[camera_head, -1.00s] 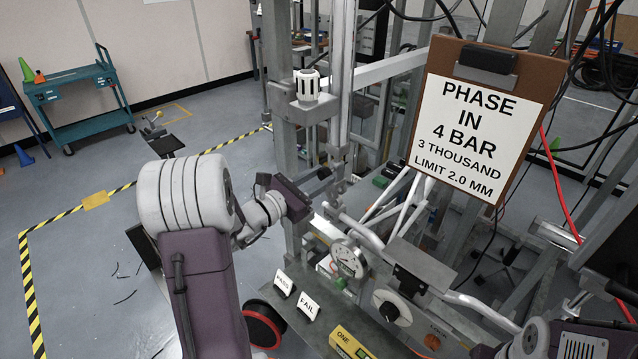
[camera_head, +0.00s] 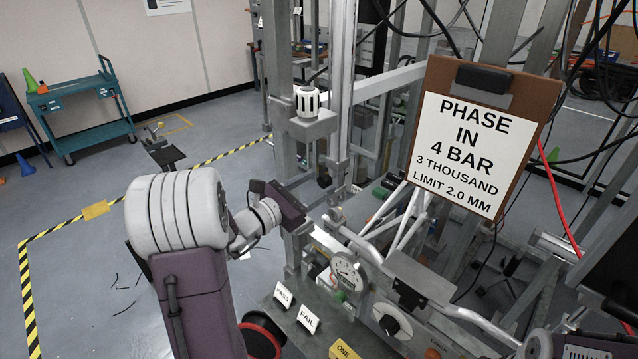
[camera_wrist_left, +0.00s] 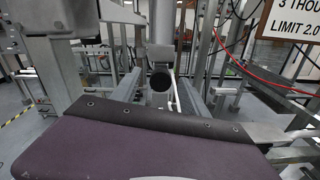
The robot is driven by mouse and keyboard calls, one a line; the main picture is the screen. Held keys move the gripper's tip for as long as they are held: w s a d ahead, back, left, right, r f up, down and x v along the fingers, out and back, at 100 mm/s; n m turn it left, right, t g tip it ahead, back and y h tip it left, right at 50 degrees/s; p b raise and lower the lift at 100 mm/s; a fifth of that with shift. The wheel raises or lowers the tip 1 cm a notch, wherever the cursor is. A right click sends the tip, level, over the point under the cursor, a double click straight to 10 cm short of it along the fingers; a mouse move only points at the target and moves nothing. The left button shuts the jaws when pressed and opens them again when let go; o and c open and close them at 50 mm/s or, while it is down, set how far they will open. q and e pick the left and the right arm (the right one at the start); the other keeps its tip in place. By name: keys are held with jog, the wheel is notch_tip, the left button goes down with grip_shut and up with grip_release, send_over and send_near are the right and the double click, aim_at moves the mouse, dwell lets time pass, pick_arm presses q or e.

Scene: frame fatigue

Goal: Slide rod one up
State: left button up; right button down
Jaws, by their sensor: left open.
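My left gripper (camera_head: 316,190) is open, its fingers pointing right toward the upright grey rod (camera_head: 341,75) of the test frame. I take this rod as rod one; no label on it is readable. In the left wrist view a pale upright part with a dark round end (camera_wrist_left: 160,81) stands between the two grey fingers (camera_wrist_left: 160,98). I cannot tell whether either finger touches it. My right gripper is out of view; only part of my right arm shows at the lower right.
A clipboard sign (camera_head: 472,140) hangs right of the frame. A dial gauge (camera_head: 347,271), PASS and FAIL tags (camera_head: 308,318) and a yellow ONE block (camera_head: 343,350) stand on the bench below. Bars and cables crowd the right. Open floor lies left, with a teal cart (camera_head: 92,112).

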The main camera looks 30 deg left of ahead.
pick_arm(q)
jog(key=v, duration=0.7)
jog(key=shift+s+b, duration=0.35)
jog(key=shift+s, duration=0.05)
jog(key=shift+a, duration=0.1)
